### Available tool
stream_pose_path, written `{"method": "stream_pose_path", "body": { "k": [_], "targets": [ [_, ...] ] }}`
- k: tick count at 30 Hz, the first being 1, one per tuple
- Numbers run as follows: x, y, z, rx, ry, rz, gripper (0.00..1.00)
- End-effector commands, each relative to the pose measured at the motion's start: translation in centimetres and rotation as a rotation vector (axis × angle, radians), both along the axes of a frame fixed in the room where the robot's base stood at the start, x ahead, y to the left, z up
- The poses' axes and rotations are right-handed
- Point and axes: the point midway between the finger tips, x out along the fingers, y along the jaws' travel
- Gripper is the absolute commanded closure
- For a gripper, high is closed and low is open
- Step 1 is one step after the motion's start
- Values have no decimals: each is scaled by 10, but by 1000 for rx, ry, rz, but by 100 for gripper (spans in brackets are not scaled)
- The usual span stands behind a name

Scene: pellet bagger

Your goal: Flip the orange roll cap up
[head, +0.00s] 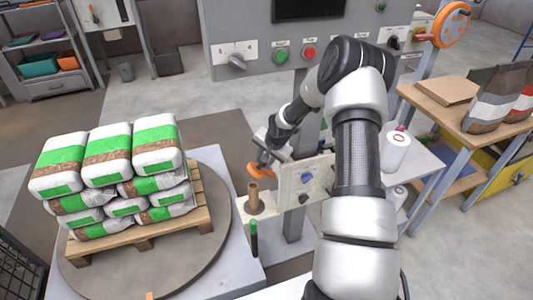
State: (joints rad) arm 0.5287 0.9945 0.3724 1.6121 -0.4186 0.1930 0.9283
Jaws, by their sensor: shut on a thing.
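The orange roll cap (259,170) shows in the head view, just above and behind a brown upright core (253,196) on a pale stand. It looks tilted, apart from the top of the core. My gripper (265,161) reaches down from the upper right and is shut on the cap. The fingertips are small here and partly hidden by the wrist and the cap. The cap's hinge cannot be made out.
A pallet (140,236) of green and white bags stands on a round turntable (228,215) at left. A pale panel with a blue knob (306,178) is right of the core. White rolls (396,152) and a wooden table (450,118) are at right.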

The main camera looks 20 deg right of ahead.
Motion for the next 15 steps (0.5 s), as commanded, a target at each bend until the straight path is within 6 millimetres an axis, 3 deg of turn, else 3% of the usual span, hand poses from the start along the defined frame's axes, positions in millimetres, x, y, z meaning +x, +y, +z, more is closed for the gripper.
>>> {"method": "stream_pose_path", "body": {
  "k": [15],
  "targets": [
    [-1,-23,6,256,0,-2,100]
  ]
}}
